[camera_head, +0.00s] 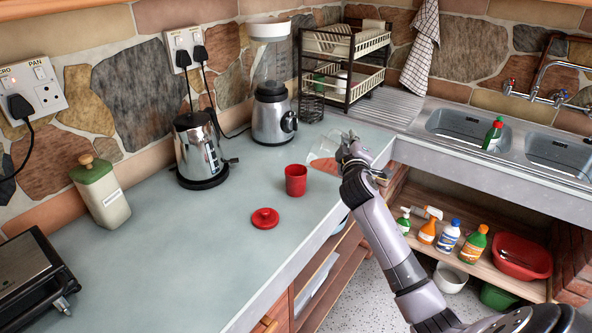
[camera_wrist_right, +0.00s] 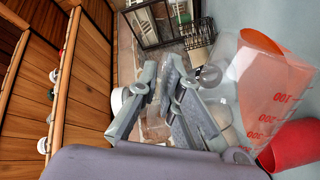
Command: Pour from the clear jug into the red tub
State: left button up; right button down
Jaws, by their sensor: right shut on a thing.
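The clear jug (camera_head: 323,160) is at the counter's right side, with an orange-red tint in it. In the right wrist view the jug (camera_wrist_right: 262,85) shows red scale marks. My right gripper (camera_head: 350,150) is shut on the jug from its right side; its fingers (camera_wrist_right: 172,95) show in the wrist view. How far the jug leans I cannot tell. The red tub (camera_head: 296,180) stands upright and open on the counter, just left of the jug; it also shows in the wrist view (camera_wrist_right: 292,150). Its contents are hidden. My left gripper is not in view.
A red lid (camera_head: 265,218) lies flat in front of the tub. A kettle (camera_head: 200,150) and a blender (camera_head: 272,110) stand behind. A dish rack (camera_head: 345,60) is at the back. The counter's front middle is clear.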

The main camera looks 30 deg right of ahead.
aim_at(335, 130)
jog(key=shift+w+a+r+n+p, duration=0.3)
jog(key=shift+r+n+p, duration=0.1)
jog(key=shift+r+p, duration=0.1)
jog(key=shift+w+a+r+n+p, duration=0.15)
jog(key=shift+a+r+n+p, duration=0.1)
jog(key=shift+r+n+p, duration=0.2)
jog(key=shift+w+a+r+n+p, duration=0.35)
jog(key=shift+w+a+r+n, duration=0.15)
jog(key=shift+a, duration=0.2)
jog(key=shift+w+a+r+n+p, duration=0.35)
jog(key=shift+w+a, duration=0.1)
jog(key=shift+a, duration=0.2)
jog(key=shift+w+a+r+n+p, duration=0.6)
jog(key=shift+a+n+p, duration=0.25)
jog(key=shift+p, duration=0.3)
jog(key=shift+w+a+r+n+p, duration=0.4)
jog(key=shift+w+a+n+p, duration=0.25)
jog(key=shift+a+n+p, duration=0.25)
jog(key=shift+w+a+r+n+p, duration=0.35)
jog(key=shift+w+a+n+p, duration=0.3)
jog(key=shift+a+n+p, duration=0.15)
jog(key=shift+w+a+n, duration=0.2)
jog(key=shift+a+n, duration=0.05)
jog(key=shift+n, duration=0.1)
jog(key=shift+w+a+p, duration=0.15)
jog(key=shift+a+p, duration=0.1)
jog(key=shift+p, duration=0.05)
jog(key=shift+w+a+n, duration=0.2)
jog(key=shift+a+n, duration=0.05)
jog(key=shift+n, duration=0.15)
